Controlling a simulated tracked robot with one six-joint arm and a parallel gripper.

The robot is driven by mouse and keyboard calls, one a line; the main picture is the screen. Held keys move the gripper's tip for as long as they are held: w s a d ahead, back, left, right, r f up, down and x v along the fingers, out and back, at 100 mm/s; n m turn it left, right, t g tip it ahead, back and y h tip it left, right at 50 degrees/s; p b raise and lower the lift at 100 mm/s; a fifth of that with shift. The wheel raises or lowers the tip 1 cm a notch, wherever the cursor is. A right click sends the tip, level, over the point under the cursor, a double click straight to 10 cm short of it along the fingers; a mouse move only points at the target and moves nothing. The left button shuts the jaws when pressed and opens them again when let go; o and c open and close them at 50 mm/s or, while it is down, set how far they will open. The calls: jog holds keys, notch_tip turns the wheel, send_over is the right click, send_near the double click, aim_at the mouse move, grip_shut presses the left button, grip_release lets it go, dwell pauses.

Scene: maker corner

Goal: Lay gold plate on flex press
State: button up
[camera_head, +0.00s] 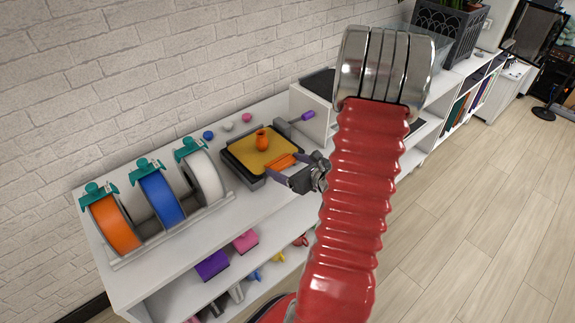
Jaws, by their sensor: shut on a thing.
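The gold plate (258,154) is a flat yellow-gold square at the middle of the camera_head view, on or just above a dark square base (237,172) on the white shelf top. I cannot tell whether the plate touches the base. A small orange vase (262,143) stands upright on the plate. My gripper (290,167) is at the plate's near right edge, shut around an orange strip (282,162) there that looks like part of the plate. Which of the devices here is the flex press is not clear.
Orange (117,228), blue (163,200) and white (206,177) spools stand in a rack on the left. A purple-handled tool (308,115) lies behind the base, near a white box (310,108). Small coloured balls (228,126) sit by the wall. The shelf below holds several small objects.

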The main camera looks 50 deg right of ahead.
jog(key=o, duration=1.1)
jog(key=shift+f, duration=0.65)
jog(key=shift+s+a, duration=0.25)
jog(key=shift+s, duration=1.65)
jog(key=shift+s+a, duration=0.2)
jog(key=shift+s, duration=1.65)
dwell(0.7)
